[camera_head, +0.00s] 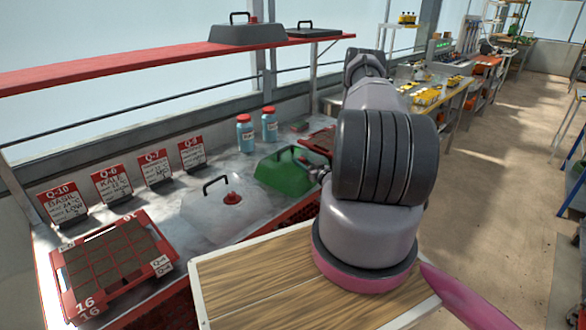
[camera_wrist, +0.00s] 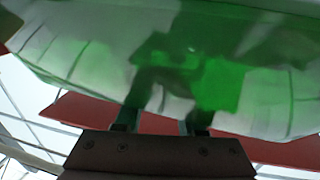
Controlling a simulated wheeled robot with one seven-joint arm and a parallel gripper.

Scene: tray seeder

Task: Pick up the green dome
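The green dome (camera_head: 283,175) stands on the bench in the head view, with a black bar handle on top. In the wrist view the green dome (camera_wrist: 75,50) is large and close, filling the upper part, glossy and blurred with dark reflections. My gripper (camera_wrist: 162,118) shows at the bottom of the wrist view, its two fingers apart with a gap between them and nothing seen held. In the head view my arm hides most of the gripper, which is by the dome's right side. Whether the fingers touch the dome is hard to tell.
A clear dome (camera_head: 225,210) with a black handle stands left of the green one. A red seed tray (camera_head: 60,285) is at the front left. Two blue bottles (camera_head: 245,135) stand behind. A red shelf (camera_head: 160,62) hangs above, and a wooden board (camera_head: 250,275) lies below my arm.

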